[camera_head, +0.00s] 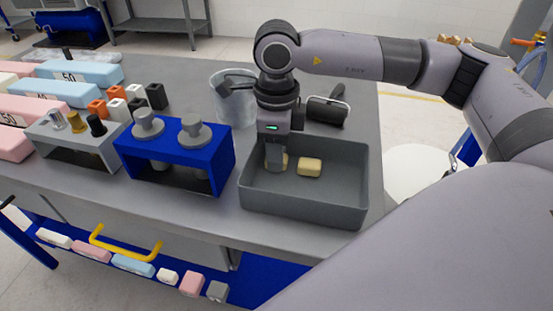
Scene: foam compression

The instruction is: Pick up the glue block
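A pale yellow block (310,166), which looks like a glue block, lies on the floor of the grey tray (305,208). A second pale yellow piece (285,161) shows just left of it, partly hidden behind my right gripper's finger. My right gripper (277,162) points down into the left part of the tray, with its tip low beside this second piece. One finger hides the other, so I cannot tell whether it is open or shut on the piece. My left gripper is not in view.
A blue stand (180,168) with grey knobbed weights is left of the tray. Behind are a clear bucket (232,108) and a black roller-like tool (326,110). A grey stand (75,150) and pink and blue foam blocks (62,92) fill the left. The tray's right side is free.

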